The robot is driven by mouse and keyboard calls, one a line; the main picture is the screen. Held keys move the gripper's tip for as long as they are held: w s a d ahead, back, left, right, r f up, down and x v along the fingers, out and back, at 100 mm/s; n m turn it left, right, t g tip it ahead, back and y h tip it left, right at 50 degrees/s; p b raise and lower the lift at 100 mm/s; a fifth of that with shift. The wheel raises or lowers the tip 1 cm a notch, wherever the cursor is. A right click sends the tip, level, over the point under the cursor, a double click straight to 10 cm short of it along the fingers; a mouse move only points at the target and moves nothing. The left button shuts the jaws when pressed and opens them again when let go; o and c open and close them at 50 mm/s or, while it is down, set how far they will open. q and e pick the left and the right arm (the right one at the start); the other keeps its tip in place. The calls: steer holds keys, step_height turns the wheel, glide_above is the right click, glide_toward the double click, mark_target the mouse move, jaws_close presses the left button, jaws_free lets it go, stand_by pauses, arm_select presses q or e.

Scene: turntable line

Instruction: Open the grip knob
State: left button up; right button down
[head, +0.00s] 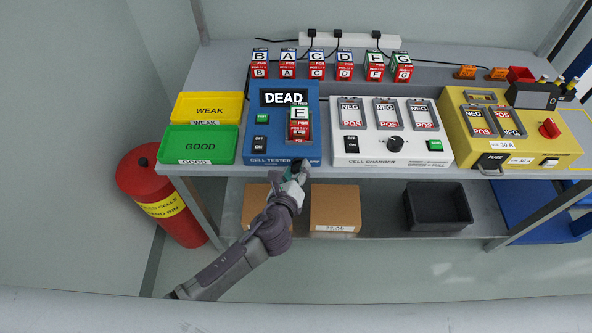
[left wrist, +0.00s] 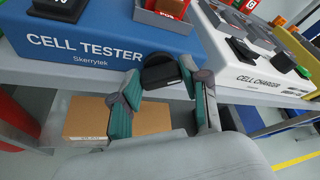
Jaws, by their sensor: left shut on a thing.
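The blue cell tester (head: 256,141) stands at the front edge of the bench. Its display (head: 284,97) reads DEAD, and a cell marked E (head: 299,114) sits in its slot. A black grip knob (left wrist: 162,75) is on the tester's front right, seen in the left wrist view; my gripper mostly hides it in the head view. My left gripper (head: 296,169) has its teal fingers on either side of the knob and is shut on it. My right gripper is not in view.
A white cell charger (head: 370,157) stands close to the right of the tester, and a yellow unit (head: 460,153) is farther right. A yellow WEAK tray (head: 190,108) and green GOOD tray (head: 186,144) are on the left. Labelled cells line the back. Cardboard boxes (head: 335,206) sit on the lower shelf.

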arm_select(q)
steer(key=o, duration=1.1)
steer(key=shift+o, duration=0.2)
steer(key=shift+s, duration=0.1)
steer(key=v, duration=1.2)
